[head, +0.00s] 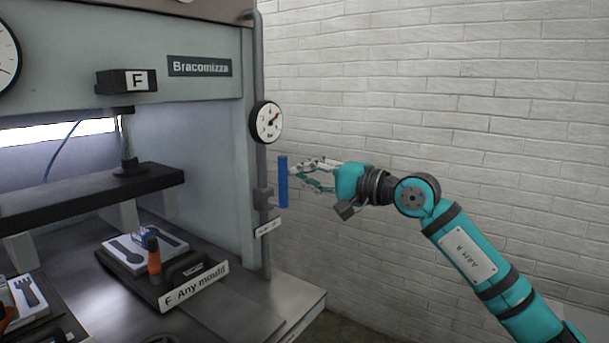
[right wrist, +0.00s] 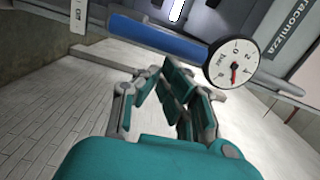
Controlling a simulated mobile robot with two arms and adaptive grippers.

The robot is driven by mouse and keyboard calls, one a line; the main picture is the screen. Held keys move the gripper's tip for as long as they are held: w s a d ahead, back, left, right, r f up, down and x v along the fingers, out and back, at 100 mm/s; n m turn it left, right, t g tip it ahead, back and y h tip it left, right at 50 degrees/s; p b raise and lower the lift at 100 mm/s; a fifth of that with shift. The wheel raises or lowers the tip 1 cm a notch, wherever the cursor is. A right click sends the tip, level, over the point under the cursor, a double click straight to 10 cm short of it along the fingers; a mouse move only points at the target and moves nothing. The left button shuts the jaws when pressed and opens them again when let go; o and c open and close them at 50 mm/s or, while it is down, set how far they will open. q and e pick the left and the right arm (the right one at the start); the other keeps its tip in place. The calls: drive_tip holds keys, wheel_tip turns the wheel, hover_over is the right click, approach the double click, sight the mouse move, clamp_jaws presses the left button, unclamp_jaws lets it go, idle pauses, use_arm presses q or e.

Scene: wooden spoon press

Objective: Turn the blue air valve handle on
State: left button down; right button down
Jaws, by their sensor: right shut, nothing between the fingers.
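The blue air valve handle (head: 283,181) stands upright, alongside the vertical grey pipe (head: 257,80) on the press's right side. In the right wrist view the handle (right wrist: 165,40) lies across the top, just beyond the fingers. My right gripper (head: 297,170) is shut and empty, with its fingertips close to the right of the handle. I cannot tell whether they touch it. The fingers also show in the right wrist view (right wrist: 165,76). My left gripper is not in view.
A pressure gauge (head: 266,122) sits on the pipe above the handle, and a small label (head: 268,228) is below it. A white brick wall (head: 440,80) stands behind my right arm.

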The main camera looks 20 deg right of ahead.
drive_tip(key=v, duration=1.2)
drive_tip(key=shift+a, duration=0.1)
